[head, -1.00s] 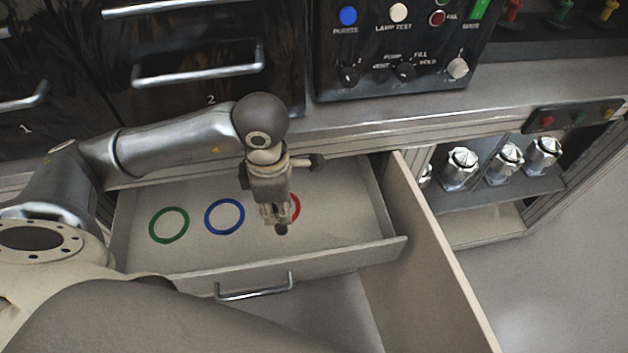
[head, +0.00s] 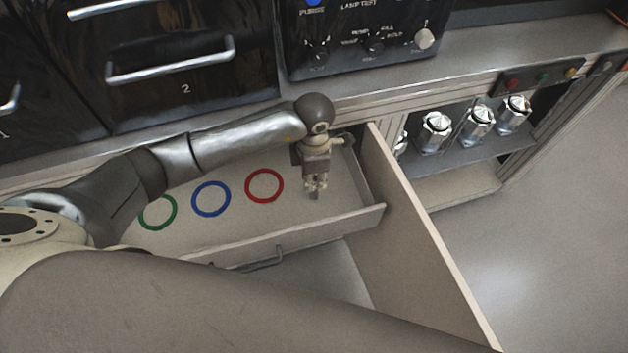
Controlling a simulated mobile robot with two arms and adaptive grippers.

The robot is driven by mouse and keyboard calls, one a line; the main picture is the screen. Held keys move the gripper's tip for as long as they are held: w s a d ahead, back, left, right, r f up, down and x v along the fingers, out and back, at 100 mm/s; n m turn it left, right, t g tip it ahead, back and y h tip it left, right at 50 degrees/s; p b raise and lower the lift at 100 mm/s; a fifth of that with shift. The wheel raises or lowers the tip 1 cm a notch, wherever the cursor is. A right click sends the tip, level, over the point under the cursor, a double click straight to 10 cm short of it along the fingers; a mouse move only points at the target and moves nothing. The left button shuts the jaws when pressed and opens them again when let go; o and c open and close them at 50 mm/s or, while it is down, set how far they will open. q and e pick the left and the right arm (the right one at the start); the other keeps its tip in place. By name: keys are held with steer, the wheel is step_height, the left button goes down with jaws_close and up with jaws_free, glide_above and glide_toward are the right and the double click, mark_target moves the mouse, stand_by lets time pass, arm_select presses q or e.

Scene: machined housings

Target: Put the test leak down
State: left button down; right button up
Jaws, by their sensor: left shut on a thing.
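My left gripper (head: 316,187) reaches in over the open drawer (head: 300,230) and points down, right of the red ring. It is shut on a small dark grey piece, the test leak (head: 314,196), of which only the lower end shows below the fingers. I cannot tell whether it touches the drawer floor. On the drawer floor lie a green ring (head: 175,211), a blue ring (head: 227,199) and a red ring (head: 282,186), all with empty middles. My right gripper is not in view.
The drawer's right wall and a tall pale panel (head: 400,225) stand right of the gripper. A black control panel (head: 365,50) sits on the counter behind. Silver capped housings (head: 435,132) stand on a shelf at the right.

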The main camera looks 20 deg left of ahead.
arm_select(q)
step_height(320, 180, down, 3)
steer(key=shift+f, duration=0.1)
steer(key=shift+f, duration=0.15)
steer(key=c, duration=1.3)
jaws_free()
steer(key=shift+o, duration=0.2)
